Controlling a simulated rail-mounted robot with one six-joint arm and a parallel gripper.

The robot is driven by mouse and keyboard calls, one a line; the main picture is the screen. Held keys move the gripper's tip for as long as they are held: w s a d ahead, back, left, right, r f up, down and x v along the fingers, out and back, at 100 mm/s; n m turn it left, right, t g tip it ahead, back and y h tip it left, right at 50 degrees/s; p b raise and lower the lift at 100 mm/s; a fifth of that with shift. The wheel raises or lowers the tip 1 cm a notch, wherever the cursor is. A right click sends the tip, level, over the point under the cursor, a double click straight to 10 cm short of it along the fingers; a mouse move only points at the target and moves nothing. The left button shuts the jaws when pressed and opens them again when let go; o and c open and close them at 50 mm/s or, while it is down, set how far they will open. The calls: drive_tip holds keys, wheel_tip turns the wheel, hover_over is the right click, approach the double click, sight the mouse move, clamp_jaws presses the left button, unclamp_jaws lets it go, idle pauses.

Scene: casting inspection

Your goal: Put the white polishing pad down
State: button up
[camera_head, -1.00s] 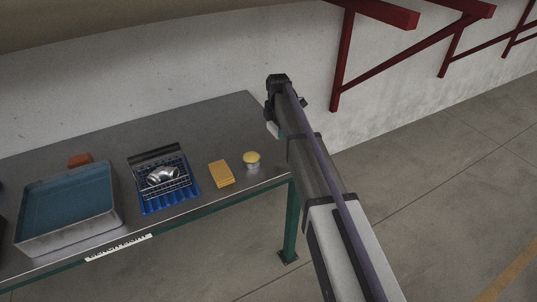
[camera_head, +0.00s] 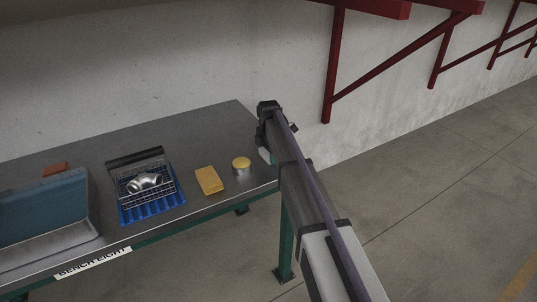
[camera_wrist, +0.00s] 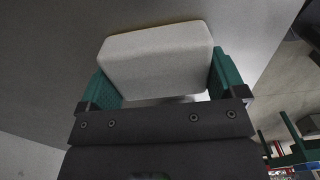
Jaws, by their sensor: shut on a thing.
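The white polishing pad (camera_wrist: 155,60) is a pale block with rounded corners, held between the two green fingers of my gripper (camera_wrist: 165,78) in the wrist view. In the head view my gripper (camera_head: 270,158) is at the right end of the grey bench (camera_head: 215,125), and a small pale part of the pad (camera_head: 264,154) shows beside it. Most of the pad is hidden there by my arm. I cannot tell whether the pad touches the bench top.
A round yellow-topped tin (camera_head: 241,166) and a yellow block (camera_head: 209,181) are left of my gripper. Further left are a wire basket with a metal casting (camera_head: 146,182) on a blue mat (camera_head: 153,210), a blue-lined tray (camera_head: 75,250) and a reddish-brown block (camera_head: 56,169). The bench's back right is clear.

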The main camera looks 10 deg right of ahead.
drive_tip(key=o, duration=0.5)
drive_tip(key=shift+o, duration=0.2)
wheel_tip(320, 180, up, 13)
drive_tip(key=p, duration=1.3)
drive_tip(key=s+m, duration=2.1)
drive_tip(key=s, duration=1.4)
drive_tip(key=shift+s+d+f+m, duration=0.25)
drive_tip(key=shift+d+f+m, duration=0.1)
drive_tip(key=shift+m, duration=0.05)
